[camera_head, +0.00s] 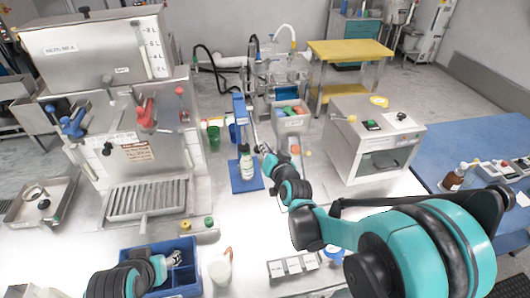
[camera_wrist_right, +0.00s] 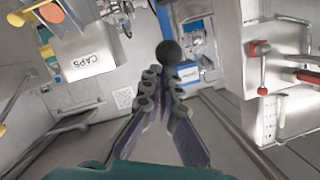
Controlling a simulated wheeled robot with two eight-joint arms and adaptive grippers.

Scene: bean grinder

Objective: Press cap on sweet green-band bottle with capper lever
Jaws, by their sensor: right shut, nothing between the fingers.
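The bottle (camera_head: 247,165) stands upright with a dark top and a pale body on the blue base plate (camera_head: 240,187) of the capper. The capper's blue column (camera_head: 240,108) rises behind it. In the right wrist view, a black ball knob (camera_wrist_right: 168,52), apparently the lever's end, appears just beyond the tips of my right gripper (camera_wrist_right: 164,76). That gripper is shut and empty; contact with the knob cannot be told. In the head view my right gripper (camera_head: 254,135) is beside the column, above the bottle. My left gripper (camera_head: 172,260) is low over a blue bin; its fingers are unclear.
A CAPS box (camera_head: 292,122) stands right of the capper and a green cup (camera_head: 214,138) left of it. The large steel machine (camera_head: 130,140) is at the left. A white boxy appliance (camera_head: 372,140) is at the right. The blue bin (camera_head: 190,285) and a white cup (camera_head: 220,270) are in front.

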